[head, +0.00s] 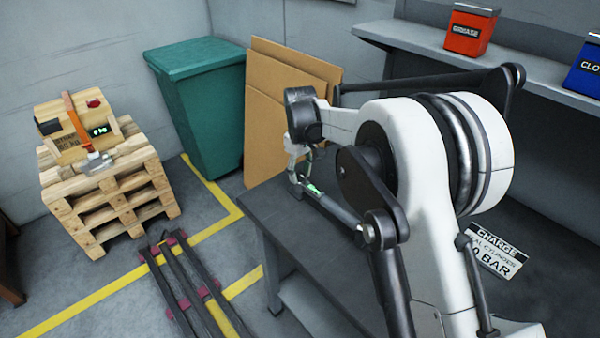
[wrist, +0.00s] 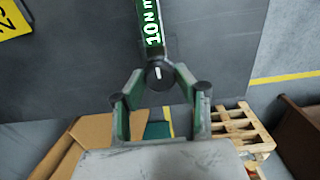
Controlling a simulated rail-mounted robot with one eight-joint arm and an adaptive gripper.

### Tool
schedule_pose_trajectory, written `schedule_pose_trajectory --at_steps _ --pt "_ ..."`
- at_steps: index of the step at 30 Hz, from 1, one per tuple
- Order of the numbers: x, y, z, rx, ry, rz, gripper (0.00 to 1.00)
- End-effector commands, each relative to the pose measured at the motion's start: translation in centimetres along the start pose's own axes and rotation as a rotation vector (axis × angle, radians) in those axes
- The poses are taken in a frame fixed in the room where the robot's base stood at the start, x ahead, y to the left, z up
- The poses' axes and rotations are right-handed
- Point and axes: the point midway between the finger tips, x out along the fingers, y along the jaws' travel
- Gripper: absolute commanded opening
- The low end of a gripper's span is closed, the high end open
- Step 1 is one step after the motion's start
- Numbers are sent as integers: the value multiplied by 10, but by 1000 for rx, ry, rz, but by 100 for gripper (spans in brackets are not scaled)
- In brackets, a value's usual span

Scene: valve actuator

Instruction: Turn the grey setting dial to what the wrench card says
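In the wrist view, a round dark grey dial (wrist: 160,75) with a white mark sits at the near end of a wrench-like tool. The tool's green label (wrist: 152,28) reads "10 N m". My gripper (wrist: 160,79) has one green-padded finger on each side of the dial, very close to it; I cannot tell whether they touch it. In the head view my gripper (head: 303,172) is small, over the bench's far end beside the tool (head: 335,205). A yellow card (wrist: 14,20) is cut off at the wrist view's corner; its text is only partly readable.
A shelf behind holds a red tin (head: 470,30) and a blue tin (head: 588,65). Cardboard (head: 262,120), a green bin (head: 200,105) and pallets (head: 110,190) stand beyond.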

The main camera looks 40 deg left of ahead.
Motion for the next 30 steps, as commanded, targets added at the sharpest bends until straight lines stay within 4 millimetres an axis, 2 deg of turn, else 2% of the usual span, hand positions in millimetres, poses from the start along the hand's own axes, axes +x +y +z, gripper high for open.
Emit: schedule_pose_trajectory --at_steps 2,12,20,21,25,30 --pt "0 0 0 0 0 0 4" --pt "1 0 0 125 0 0 4" --pt "0 0 0 132 0 0 4" --pt "0 0 0 132 0 0 32" --pt "0 0 0 131 0 0 49" --pt "0 0 0 131 0 0 49"
